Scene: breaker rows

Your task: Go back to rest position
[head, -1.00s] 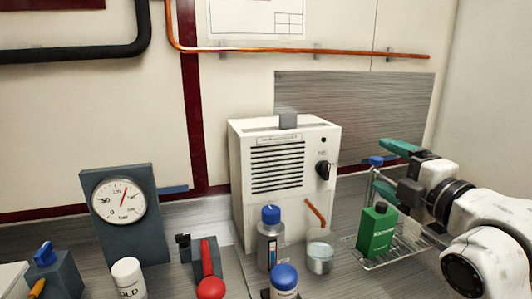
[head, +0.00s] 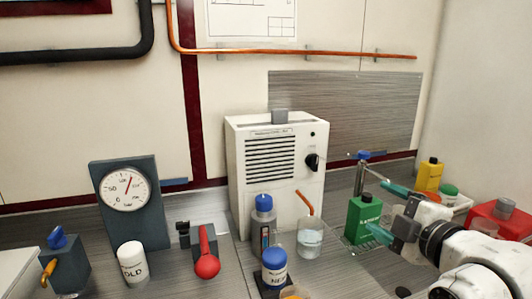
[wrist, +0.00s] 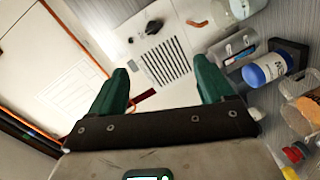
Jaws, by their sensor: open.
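My gripper (head: 386,210) is at the right of the head view, with its green fingers spread apart and nothing between them. One finger is in front of or close to a green bottle (head: 361,218); I cannot tell whether they touch. In the wrist view my gripper (wrist: 160,90) shows two green fingers wide apart, with the white vented machine beyond them.
The white machine (head: 275,185) stands at the back middle. Blue-capped bottles (head: 274,268) and a glass beaker (head: 310,238) stand before it. A yellow bottle (head: 429,175) and a red container (head: 502,222) are at the right. A dial gauge (head: 124,190) stands left.

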